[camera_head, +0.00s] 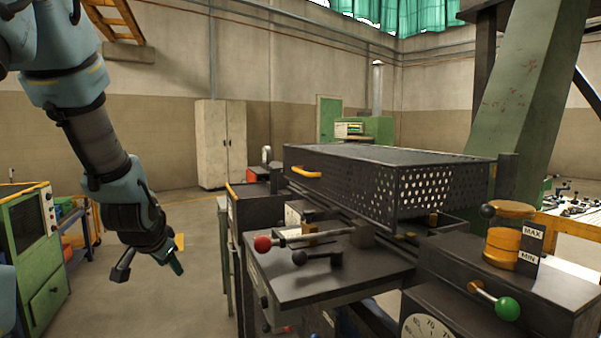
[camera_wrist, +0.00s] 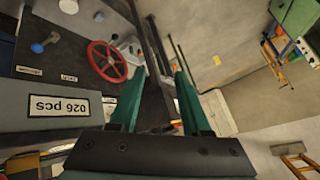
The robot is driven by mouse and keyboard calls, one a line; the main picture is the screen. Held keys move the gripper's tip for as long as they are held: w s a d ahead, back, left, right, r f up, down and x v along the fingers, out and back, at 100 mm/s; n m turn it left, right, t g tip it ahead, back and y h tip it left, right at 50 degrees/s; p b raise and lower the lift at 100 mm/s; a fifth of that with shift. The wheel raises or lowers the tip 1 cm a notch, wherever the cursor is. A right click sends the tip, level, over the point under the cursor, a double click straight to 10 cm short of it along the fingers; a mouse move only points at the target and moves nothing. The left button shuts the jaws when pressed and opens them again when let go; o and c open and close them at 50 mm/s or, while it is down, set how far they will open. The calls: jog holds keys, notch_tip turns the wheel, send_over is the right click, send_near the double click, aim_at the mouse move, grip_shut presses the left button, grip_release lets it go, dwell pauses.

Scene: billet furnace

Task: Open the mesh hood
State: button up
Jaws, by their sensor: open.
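The mesh hood (camera_head: 385,178) is a dark box with perforated sides on the machine in the head view. It sits down over the machine bed and looks closed. A yellow handle (camera_head: 306,172) is on its left front face. My gripper (camera_head: 148,269) hangs to the left of the machine, well apart from the hood and its handle. In the wrist view, my gripper (camera_wrist: 160,85) shows two green fingers spread apart with nothing between them. The hood cannot be made out in the wrist view.
A green-knobbed lever (camera_head: 507,308) is at the lower right. A green cabinet (camera_head: 40,250) stands at the left. The floor between cabinet and machine is mostly clear.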

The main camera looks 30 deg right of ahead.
jog(key=w+d+r+m+t+h, duration=0.2)
jog(key=w+d+m, duration=0.3)
jog(key=d, duration=0.5)
jog(key=m+t+h, duration=0.2)
jog(key=m+h, duration=0.8)
jog(key=m, duration=0.2)
send_near(299, 172)
jog(key=shift+t, duration=0.4)
jog(key=p+x, duration=0.1)
jog(key=x, duration=0.2)
jog(key=p+x, duration=0.2)
jog(key=x, duration=0.2)
jog(key=p+x, duration=0.1)
jog(key=x, duration=0.2)
jog(key=shift+w+d+f, duration=0.15)
jog(key=shift+d+f, duration=0.05)
jog(key=shift+d, duration=0.25)
grip_shut()
